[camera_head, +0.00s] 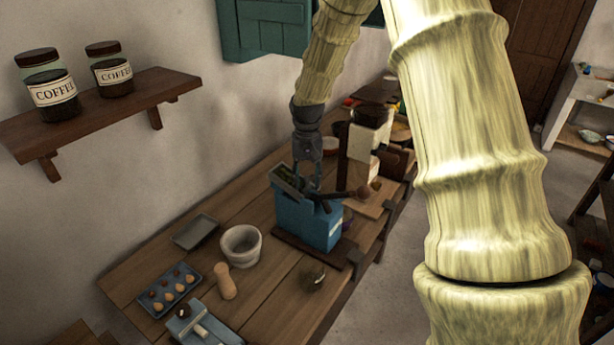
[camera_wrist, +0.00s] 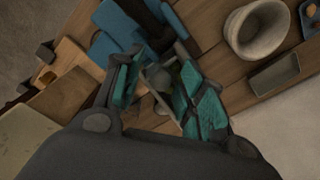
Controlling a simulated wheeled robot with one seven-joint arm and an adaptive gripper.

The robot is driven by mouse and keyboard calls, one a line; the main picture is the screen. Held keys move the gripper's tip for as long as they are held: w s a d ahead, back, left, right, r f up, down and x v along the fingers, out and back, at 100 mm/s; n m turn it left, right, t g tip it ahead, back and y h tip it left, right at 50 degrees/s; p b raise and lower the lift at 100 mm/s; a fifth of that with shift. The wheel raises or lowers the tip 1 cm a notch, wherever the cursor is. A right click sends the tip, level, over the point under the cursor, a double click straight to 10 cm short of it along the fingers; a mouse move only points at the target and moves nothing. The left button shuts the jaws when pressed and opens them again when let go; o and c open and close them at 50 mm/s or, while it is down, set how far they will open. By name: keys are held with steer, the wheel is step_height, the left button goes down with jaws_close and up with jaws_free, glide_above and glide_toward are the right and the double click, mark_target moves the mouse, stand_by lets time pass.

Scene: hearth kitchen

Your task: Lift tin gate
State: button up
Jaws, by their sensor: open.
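A blue tin box (camera_head: 305,222) stands on a dark board (camera_head: 338,259) on the wooden table. Its top holds greenish and dark parts and a dark bar with a round brown knob (camera_head: 362,192). I cannot make out clearly which part is the gate. My gripper (camera_head: 307,185) points down at the top of the box. In the wrist view my open gripper (camera_wrist: 158,75) has its teal-padded fingers apart, with small greyish parts visible between them. Blue parts of the box (camera_wrist: 112,25) show beyond the fingers. Whether the fingers touch the box is unclear.
A stone mortar (camera_head: 241,245), a wooden pestle (camera_head: 225,282), a grey tray (camera_head: 195,232) and a blue egg tray (camera_head: 169,290) lie left of the box. A cream-and-dark device (camera_head: 361,142) stands close behind it. The wall runs along the table's left side.

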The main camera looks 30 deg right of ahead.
steer(key=shift+f, duration=0.1)
steer(key=shift+c, duration=0.2)
jaws_close()
steer(key=shift+r+p, duration=0.75)
steer(key=shift+r, duration=0.5)
steer(key=shift+o, duration=0.2)
jaws_free()
steer(key=shift+f, duration=0.1)
step_height(320, 180, up, 12)
